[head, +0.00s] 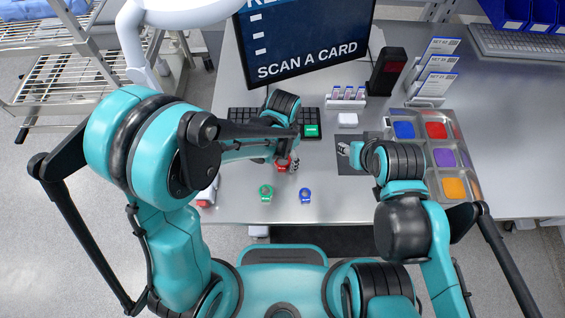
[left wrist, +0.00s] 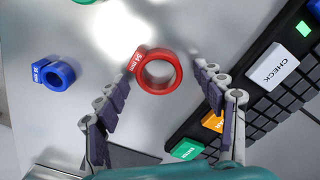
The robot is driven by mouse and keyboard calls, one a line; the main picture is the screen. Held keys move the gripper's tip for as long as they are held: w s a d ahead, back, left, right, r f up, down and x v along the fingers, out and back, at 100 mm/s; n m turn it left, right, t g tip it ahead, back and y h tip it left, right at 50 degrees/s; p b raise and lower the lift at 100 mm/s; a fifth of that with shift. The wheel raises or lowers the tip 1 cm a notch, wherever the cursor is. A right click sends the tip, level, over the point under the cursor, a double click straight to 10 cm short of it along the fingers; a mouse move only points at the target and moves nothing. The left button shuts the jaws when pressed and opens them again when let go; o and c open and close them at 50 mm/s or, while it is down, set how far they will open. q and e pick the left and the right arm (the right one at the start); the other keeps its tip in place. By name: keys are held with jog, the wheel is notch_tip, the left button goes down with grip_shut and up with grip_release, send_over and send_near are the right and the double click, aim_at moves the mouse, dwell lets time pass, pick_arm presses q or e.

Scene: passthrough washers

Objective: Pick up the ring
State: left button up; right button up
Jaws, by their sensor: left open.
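A red ring with a white-lettered tag (left wrist: 139,61) lies on the grey table in the left wrist view, between the spread fingers of my left gripper (left wrist: 160,82). The fingers are open and stand apart from it. In the head view the red ring (head: 282,164) is partly hidden by my left gripper (head: 289,163). A green ring (head: 266,192) and a blue ring (head: 305,195) lie nearer the front edge. The blue ring also shows in the left wrist view (left wrist: 57,76). My right gripper (head: 350,150) is over a dark mat; its finger state is unclear.
A black keyboard (left wrist: 270,106) lies close beside my left gripper's right finger. A monitor (head: 305,45) stands behind. A tray with coloured compartments (head: 470,178) is on the right, near a card rack (head: 434,75). The front table around the green and blue rings is clear.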

pick_arm(q)
jog(key=c, duration=1)
